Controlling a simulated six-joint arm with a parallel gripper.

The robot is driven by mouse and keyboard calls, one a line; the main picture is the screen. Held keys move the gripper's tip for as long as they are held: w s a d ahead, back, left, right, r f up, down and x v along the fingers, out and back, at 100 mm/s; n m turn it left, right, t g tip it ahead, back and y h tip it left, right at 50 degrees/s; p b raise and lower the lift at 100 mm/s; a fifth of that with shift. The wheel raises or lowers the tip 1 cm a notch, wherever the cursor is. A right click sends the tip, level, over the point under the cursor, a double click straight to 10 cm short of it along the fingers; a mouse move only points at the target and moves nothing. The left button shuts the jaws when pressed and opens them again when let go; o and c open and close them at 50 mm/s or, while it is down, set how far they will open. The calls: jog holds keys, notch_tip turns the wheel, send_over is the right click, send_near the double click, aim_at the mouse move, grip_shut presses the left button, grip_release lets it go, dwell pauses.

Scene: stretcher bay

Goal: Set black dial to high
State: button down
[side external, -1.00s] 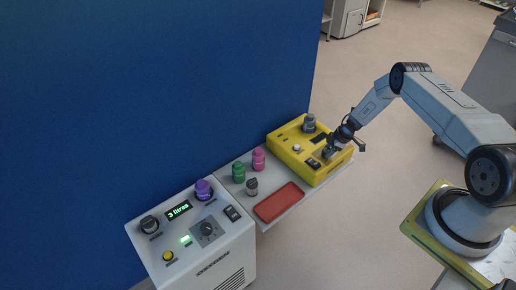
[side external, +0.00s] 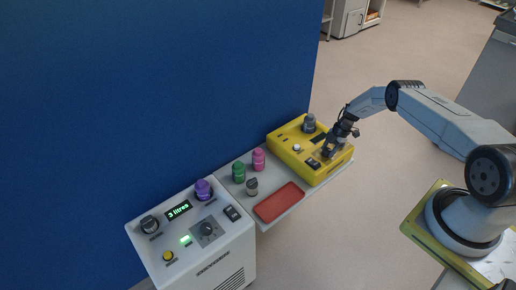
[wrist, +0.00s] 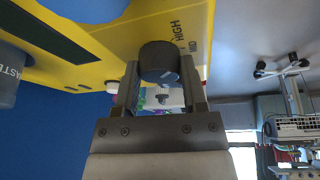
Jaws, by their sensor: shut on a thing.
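The black dial (wrist: 158,62) sticks out of the yellow unit (wrist: 110,22) in the wrist view. A small pale mark shows on its lower right edge. The words HIGH and MID are printed beside the dial, to its right. My gripper (wrist: 160,80) is shut on the dial, with one finger on each side of it. In the side view my gripper (side external: 330,149) is down at the front right part of the yellow unit (side external: 290,152) and largely hides the dial there.
A grey knob (side external: 309,124) and a white button (side external: 297,147) are on the yellow unit. A shelf holds a red tray (side external: 279,202) and green (side external: 238,172) and pink (side external: 258,159) knobbed items. A white unit (side external: 238,245) with more knobs stands front left. A blue wall (side external: 150,90) rises behind.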

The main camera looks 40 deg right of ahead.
jog(key=shift+a, duration=0.1)
jog(key=shift+c, duration=0.7)
grip_release()
jog(key=shift+r, duration=0.15)
jog(key=w+v, duration=0.1)
jog(key=v, duration=0.6)
jog(key=shift+s+r, duration=0.3)
jog(key=shift+s, duration=0.25)
